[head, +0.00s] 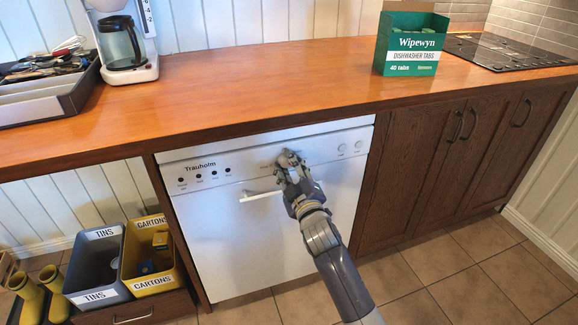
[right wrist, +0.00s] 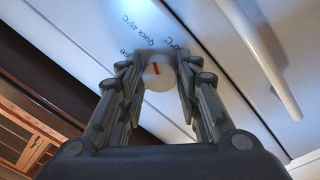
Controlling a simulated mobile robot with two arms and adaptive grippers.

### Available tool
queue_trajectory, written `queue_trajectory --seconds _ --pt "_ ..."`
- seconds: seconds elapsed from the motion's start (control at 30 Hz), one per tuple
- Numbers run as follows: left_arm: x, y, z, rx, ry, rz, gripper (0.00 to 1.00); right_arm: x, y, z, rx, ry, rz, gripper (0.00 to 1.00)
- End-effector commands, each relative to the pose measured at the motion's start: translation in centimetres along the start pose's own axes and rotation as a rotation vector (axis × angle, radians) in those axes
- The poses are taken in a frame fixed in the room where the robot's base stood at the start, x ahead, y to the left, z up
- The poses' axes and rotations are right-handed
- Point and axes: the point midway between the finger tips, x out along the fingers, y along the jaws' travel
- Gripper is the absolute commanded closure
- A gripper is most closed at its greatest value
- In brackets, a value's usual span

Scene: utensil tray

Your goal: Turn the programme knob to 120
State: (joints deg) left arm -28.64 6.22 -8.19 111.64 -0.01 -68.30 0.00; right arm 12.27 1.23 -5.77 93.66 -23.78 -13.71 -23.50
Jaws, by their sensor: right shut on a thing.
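The white dishwasher (head: 235,225), marked Trauholm, stands under the counter. Its programme knob (right wrist: 158,78) shows in the right wrist view as a round white cap with a short red mark, which points up and slightly left in the picture, roughly towards the "Quick 45°C" print. Other print around the knob is partly hidden by the fingers; I see no readable 120. My right gripper (right wrist: 160,72) is shut on the knob, one finger on each side. In the head view my right gripper (head: 288,162) covers the knob. My left gripper is not in view.
The door handle (head: 262,195) sticks out just below and left of my right gripper. The wooden counter (head: 250,75) overhangs above. Bins (head: 98,262) stand at lower left.

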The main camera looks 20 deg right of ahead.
Motion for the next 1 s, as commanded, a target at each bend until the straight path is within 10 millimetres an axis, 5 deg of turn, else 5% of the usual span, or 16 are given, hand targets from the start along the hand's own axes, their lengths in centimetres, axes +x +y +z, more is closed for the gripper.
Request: queue_trajectory --seconds 0.37,0.4,0.47,0.83,1.0 --pt "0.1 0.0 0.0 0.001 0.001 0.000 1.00 0.0 -0.1 0.2 0.002 -0.003 -0.002 0.92" --pt "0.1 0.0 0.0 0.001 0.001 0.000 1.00 0.0 -0.1 0.2 0.002 -0.003 -0.002 0.59" --pt "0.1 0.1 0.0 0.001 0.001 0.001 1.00 0.0 -0.1 0.1 0.002 -0.003 -0.002 0.48" --pt "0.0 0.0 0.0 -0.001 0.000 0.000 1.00 -0.2 -0.1 0.1 0.002 -0.001 -0.001 0.48" --pt "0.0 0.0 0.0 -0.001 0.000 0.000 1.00 -1.9 -0.1 0.1 0.001 -0.002 -0.002 0.48"
